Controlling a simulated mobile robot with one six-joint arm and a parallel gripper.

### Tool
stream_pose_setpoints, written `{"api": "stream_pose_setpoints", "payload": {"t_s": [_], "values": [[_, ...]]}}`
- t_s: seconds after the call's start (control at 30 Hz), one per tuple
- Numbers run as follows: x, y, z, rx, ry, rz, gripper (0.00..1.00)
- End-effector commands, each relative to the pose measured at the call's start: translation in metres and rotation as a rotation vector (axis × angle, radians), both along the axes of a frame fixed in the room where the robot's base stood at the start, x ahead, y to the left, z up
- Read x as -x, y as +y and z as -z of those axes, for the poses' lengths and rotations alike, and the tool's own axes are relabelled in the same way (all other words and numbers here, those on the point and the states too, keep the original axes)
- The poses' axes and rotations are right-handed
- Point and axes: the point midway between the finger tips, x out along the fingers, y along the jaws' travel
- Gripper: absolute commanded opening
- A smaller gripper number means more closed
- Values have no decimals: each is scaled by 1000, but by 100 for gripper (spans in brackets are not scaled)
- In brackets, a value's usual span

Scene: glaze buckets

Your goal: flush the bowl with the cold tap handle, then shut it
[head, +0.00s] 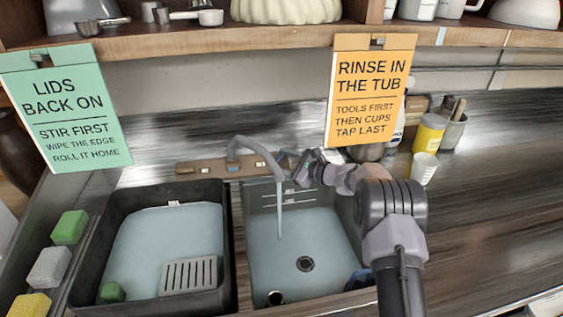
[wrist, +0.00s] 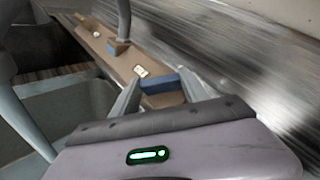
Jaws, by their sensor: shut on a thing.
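The tap spout (head: 255,148) arches over the right basin (head: 345,235), the bowl, and a stream of water (head: 280,212) falls into it. The basin has a dark drain (head: 305,264) in its floor. My gripper (head: 292,166) is at the right end of the brown tap ledge (head: 205,167). In the wrist view the blue cold tap handle (wrist: 160,83) sits between the two fingers, and my gripper (wrist: 160,92) is shut on it. The spout also shows in the wrist view (wrist: 123,18), with another small block (wrist: 118,47) near its base.
A dark tub (head: 92,235) of water with a slotted grey rack (head: 188,274) stands on the left. Sponges (head: 70,228) lie along its left edge. An orange sign (head: 371,90) hangs above my arm. A yellow pot (head: 429,133) and a cup (head: 424,168) stand at right.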

Motion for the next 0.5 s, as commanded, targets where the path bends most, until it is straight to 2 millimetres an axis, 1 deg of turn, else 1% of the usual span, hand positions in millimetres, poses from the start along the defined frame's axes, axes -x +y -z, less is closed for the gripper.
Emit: {"api": "stream_pose_setpoints", "payload": {"t_s": [0.43, 0.47, 0.5], "values": [[0, 0, -1, 3, -2, -7, 12], [0, 0, -1, 3, -2, -7, 57], [0, 0, -1, 3, -2, -7, 64]]}}
